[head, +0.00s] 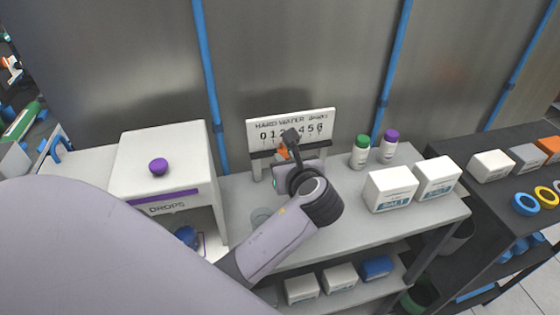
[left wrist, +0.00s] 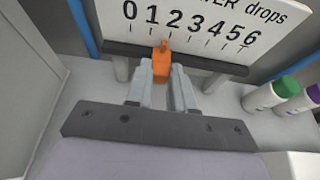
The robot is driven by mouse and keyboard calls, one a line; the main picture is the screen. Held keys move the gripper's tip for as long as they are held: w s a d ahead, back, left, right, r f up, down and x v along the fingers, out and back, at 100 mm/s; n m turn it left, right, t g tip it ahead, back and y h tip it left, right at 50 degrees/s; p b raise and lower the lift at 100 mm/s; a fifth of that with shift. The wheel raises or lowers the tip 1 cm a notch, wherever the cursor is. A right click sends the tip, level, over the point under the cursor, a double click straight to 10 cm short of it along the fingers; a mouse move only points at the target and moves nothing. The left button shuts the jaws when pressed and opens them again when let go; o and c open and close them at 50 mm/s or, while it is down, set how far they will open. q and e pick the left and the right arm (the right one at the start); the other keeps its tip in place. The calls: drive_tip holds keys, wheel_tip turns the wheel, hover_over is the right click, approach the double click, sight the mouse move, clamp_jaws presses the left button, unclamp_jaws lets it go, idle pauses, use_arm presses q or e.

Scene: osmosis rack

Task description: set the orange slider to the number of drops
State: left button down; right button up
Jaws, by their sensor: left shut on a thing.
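The orange slider (left wrist: 161,66) sits on a dark rail (left wrist: 205,64) below the white number board (left wrist: 185,22), marked 0 to 6 in the left wrist view. Its narrow tip stands near the marks for 1 and 2; I cannot tell exactly which. My left gripper (left wrist: 162,72) is shut on the slider, one finger on each side. In the head view the board (head: 290,123) is partly hidden by my left wrist, and only a bit of the orange slider (head: 283,153) shows. My right gripper is not in view.
A white box labelled DROPS (head: 160,140), with a purple knob (head: 158,166), stands left of the board. Green-capped (head: 361,152) and purple-capped (head: 389,147) bottles and two white salt boxes (head: 391,188) stand to the right. A clear cup (head: 262,217) is partly hidden by my arm.

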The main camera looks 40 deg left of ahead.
use_arm(q)
drive_tip(key=shift+w+d, duration=0.25)
drive_tip(key=shift+w, duration=0.05)
drive_tip(key=shift+s, duration=0.1)
drive_tip(key=shift+a, duration=0.1)
drive_tip(key=c, duration=1)
unclamp_jaws()
drive_tip(key=shift+o, duration=0.2)
drive_tip(key=v, duration=0.7)
drive_tip(key=shift+s, duration=0.1)
